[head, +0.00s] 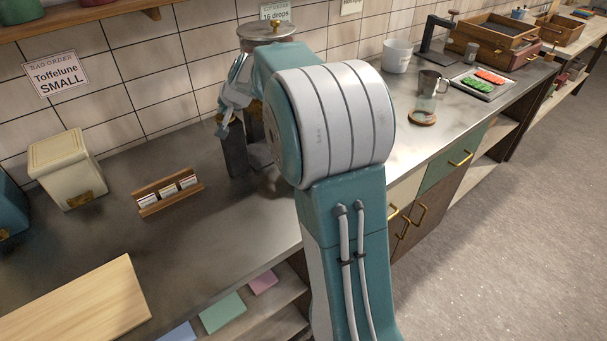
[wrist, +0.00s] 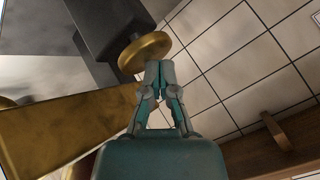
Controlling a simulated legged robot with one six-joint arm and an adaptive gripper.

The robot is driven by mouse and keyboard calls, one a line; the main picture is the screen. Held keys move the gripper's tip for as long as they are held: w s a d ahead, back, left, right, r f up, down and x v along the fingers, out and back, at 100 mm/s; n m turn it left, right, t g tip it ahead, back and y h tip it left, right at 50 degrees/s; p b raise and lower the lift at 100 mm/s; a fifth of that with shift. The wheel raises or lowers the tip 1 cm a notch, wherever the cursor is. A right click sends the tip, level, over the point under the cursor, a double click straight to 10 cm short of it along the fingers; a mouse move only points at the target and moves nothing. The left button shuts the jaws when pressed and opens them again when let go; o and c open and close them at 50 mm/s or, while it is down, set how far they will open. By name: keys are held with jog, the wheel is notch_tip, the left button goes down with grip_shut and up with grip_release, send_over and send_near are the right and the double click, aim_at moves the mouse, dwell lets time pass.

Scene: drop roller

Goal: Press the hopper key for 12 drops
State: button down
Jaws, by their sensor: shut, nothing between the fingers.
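The hopper (head: 268,30) has a lidded metal top and stands against the tiled wall in the head view. My arm hides most of its body. In the wrist view a round brass disc (wrist: 145,50), which looks like the hopper key, sits on a dark post. A broad brass part (wrist: 65,125) lies to its left. My gripper (wrist: 160,66) is shut and empty, its tips right at the disc's lower edge; I cannot tell whether they touch. The gripper also shows in the head view (head: 222,130), beside the hopper's dark stand (head: 235,158).
A small sign (head: 276,13) above the hopper seems to read 16 drops. A wooden rack of small labelled blocks (head: 168,192), a cream bin (head: 66,168) and a wooden board (head: 75,305) stand left.

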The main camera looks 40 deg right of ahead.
jog(key=shift+f, duration=0.1)
jog(key=shift+a+r, duration=0.1)
jog(key=shift+r, duration=1.05)
jog(key=shift+r, duration=2.95)
jog(key=shift+f, duration=3.15)
